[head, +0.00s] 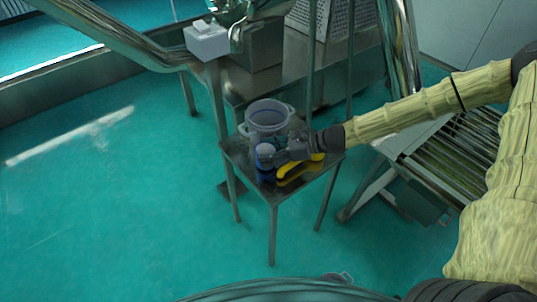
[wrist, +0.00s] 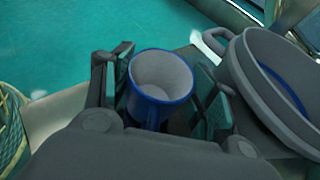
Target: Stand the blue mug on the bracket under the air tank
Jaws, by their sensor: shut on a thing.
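The blue mug (wrist: 160,84) has a pale inside and stands roughly upright between the fingers of my gripper (wrist: 157,92) in the wrist view. The fingers are shut on it from both sides. In the head view my gripper (head: 283,155) is low over a small metal stand, with the mug (head: 265,155) at its tip. I cannot tell whether the mug touches the stand top. I cannot make out the bracket or the air tank for certain.
A grey pot with handles (head: 268,117) stands on the stand (head: 237,154) right behind the mug; it is close on the right in the wrist view (wrist: 262,95). A white box (head: 206,40) is higher up behind. Open floor lies left.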

